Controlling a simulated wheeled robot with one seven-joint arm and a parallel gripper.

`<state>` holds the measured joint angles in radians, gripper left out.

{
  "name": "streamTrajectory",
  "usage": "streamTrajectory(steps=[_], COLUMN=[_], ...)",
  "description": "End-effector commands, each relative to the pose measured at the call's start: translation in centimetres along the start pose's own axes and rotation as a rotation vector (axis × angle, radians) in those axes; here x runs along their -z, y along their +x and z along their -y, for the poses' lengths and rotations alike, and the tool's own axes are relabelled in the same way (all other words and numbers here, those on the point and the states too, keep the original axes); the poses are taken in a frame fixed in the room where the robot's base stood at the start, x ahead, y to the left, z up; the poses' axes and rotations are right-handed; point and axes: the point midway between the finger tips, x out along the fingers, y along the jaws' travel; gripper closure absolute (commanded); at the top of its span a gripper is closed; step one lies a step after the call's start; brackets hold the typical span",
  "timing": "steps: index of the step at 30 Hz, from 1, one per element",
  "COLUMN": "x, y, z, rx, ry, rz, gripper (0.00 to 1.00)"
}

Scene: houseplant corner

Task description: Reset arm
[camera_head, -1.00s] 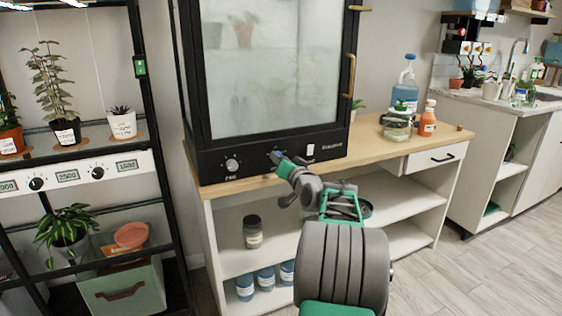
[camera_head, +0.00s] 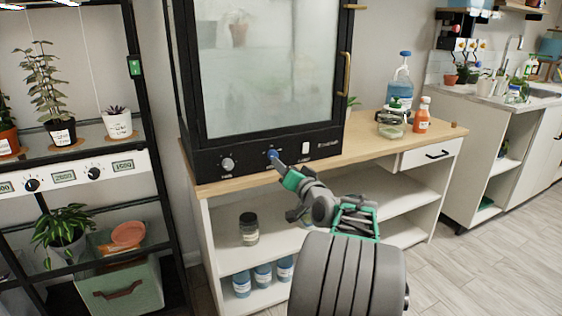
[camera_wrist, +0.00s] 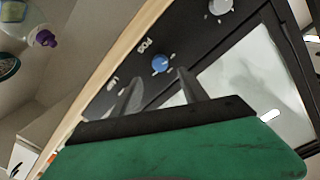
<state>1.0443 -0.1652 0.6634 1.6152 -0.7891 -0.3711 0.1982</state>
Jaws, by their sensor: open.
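My gripper (camera_head: 282,168) is in front of the lower panel of the black glass cabinet (camera_head: 262,150), just below and right of a round blue button (camera_head: 272,155). In the wrist view its two fingers (camera_wrist: 160,88) stand apart with nothing between them. The blue button also shows there (camera_wrist: 160,63), beyond the fingertips and beside a "FOG" label. A small gap seems to lie between fingers and panel; contact is hard to judge. My arm reaches forward from the bottom of the head view.
The cabinet stands on a wooden-topped bench (camera_head: 375,150). A grey knob (camera_head: 227,164) and a white switch (camera_head: 306,148) flank the button. A glass jar (camera_head: 391,125) and an orange bottle (camera_head: 422,114) stand to the right. A plant rack (camera_head: 150,130) is at left; open floor lies right.

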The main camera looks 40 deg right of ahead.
Motion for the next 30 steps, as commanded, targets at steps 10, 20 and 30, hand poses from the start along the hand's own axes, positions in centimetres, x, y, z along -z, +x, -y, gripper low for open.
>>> streamTrajectory(steps=[10, 20, 30], x=[-0.1, -2.7, -6.8], y=[-0.3, -1.1, -19.1], z=[0.0, 14.7, 32.3], rx=[0.0, 0.011, -0.031], ry=[0.0, -0.156, -0.537], rz=[0.0, 0.342, 1.014], gripper=[0.49, 0.49, 0.49])
